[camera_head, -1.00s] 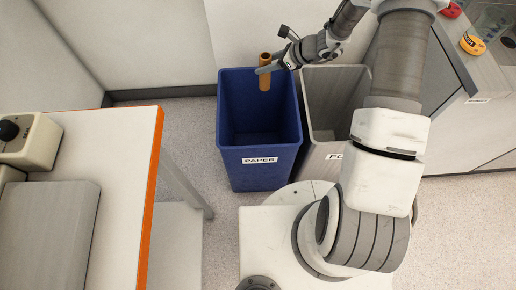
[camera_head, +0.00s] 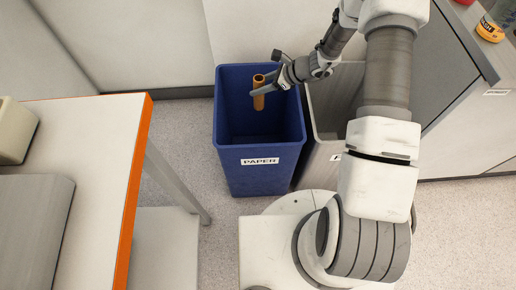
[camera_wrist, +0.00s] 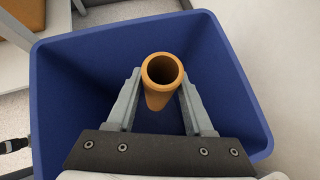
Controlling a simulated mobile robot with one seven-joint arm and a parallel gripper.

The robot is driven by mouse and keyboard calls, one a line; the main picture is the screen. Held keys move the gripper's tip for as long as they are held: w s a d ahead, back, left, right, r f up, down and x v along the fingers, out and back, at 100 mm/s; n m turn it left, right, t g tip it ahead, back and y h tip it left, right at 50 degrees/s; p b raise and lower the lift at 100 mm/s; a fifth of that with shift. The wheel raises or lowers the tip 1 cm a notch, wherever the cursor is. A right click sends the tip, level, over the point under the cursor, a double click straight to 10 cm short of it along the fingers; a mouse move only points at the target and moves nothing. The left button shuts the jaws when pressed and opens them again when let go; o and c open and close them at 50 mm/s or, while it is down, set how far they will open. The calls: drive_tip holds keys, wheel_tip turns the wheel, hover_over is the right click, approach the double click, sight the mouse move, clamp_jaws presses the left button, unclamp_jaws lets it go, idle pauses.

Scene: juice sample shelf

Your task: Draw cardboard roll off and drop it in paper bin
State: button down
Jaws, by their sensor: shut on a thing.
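The brown cardboard roll (camera_head: 258,92) is a hollow tube held roughly upright over the blue paper bin (camera_head: 258,180), which has a PAPER label on its front. My gripper (camera_head: 262,90) is shut on the roll. In the wrist view the roll (camera_wrist: 162,82) sits between the two grey fingers of my gripper (camera_wrist: 160,92), with its open end facing the camera. The bin's blue rim (camera_wrist: 120,30) surrounds the roll in that view. The bin floor is partly hidden by the roll and gripper.
A grey bin (camera_head: 325,150) stands right beside the blue bin, its label partly hidden by my arm. A white table with an orange edge (camera_head: 135,185) is at the left. A grey cabinet (camera_head: 465,130) stands at the right. Speckled floor lies between table and bins.

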drive_tip(key=shift+f, duration=0.25)
drive_tip(key=shift+c, duration=1)
unclamp_jaws()
drive_tip(key=p+v, duration=0.4)
drive_tip(key=v, duration=1.3)
drive_tip(key=shift+p, duration=0.3)
drive_tip(key=shift+s+d+r, duration=0.1)
drive_tip(key=shift+r, duration=0.05)
